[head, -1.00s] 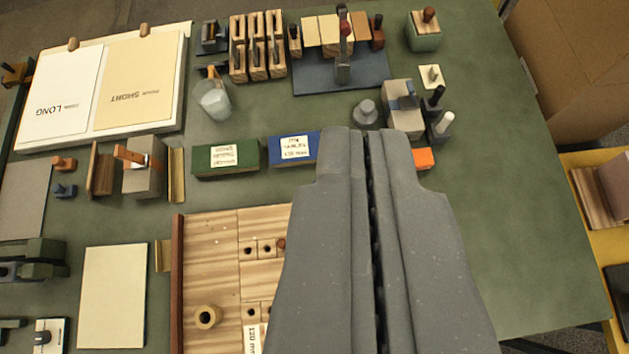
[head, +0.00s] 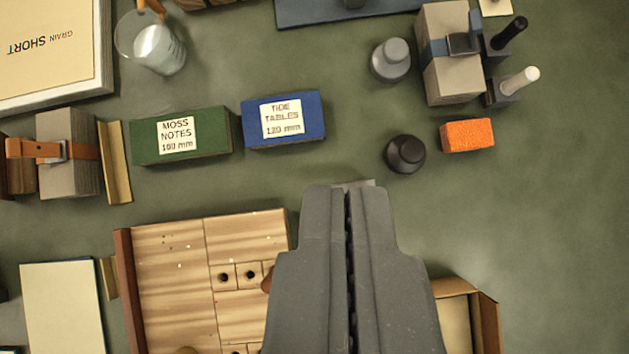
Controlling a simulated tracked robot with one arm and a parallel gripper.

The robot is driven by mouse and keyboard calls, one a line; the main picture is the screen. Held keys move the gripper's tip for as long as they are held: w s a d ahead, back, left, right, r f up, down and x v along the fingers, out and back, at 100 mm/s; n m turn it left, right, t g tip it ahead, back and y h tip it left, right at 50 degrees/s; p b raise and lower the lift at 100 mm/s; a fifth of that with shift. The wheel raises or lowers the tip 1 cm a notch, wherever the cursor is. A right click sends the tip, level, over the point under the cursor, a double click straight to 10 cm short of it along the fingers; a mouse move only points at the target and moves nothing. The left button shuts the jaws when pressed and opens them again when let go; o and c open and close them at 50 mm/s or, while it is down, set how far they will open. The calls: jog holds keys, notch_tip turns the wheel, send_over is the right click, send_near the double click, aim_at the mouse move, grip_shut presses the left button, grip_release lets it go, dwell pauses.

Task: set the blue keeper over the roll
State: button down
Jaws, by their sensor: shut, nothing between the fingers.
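My gripper (head: 346,192) is shut with nothing between its fingers, pointing up the picture over the lower middle. A grey block (head: 438,85) with a blue band (head: 433,50) around it stands at the upper right. A blue block labelled TIDE TABLES (head: 312,130) lies above and left of my fingertips, apart from them. I cannot tell which blue piece is the keeper. I cannot make out a roll. The gripper hides part of the wooden board (head: 165,285) and of an open box (head: 489,318).
A green block labelled MOSS NOTES (head: 150,150) lies left of the blue one. A black knob-shaped piece (head: 405,155), a grey one (head: 391,62) and an orange block (head: 468,135) stand right of my fingertips. A glass beaker (head: 165,50) is at upper left. The right side is clear.

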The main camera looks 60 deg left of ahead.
jog(key=w+a+f+g, duration=0.1)
jog(key=w+f, duration=0.1)
jog(key=f, duration=0.7)
jog(key=w+a+f+g+p, duration=0.1)
jog(key=w+f+g, duration=0.1)
jog(key=f, duration=0.7)
jog(key=p+x, duration=0.1)
jog(key=x, duration=0.9)
jog(key=shift+s, duration=0.35)
jog(key=shift+s+f+b, duration=0.15)
jog(key=shift+s+b, duration=0.15)
jog(key=shift+b, duration=0.8)
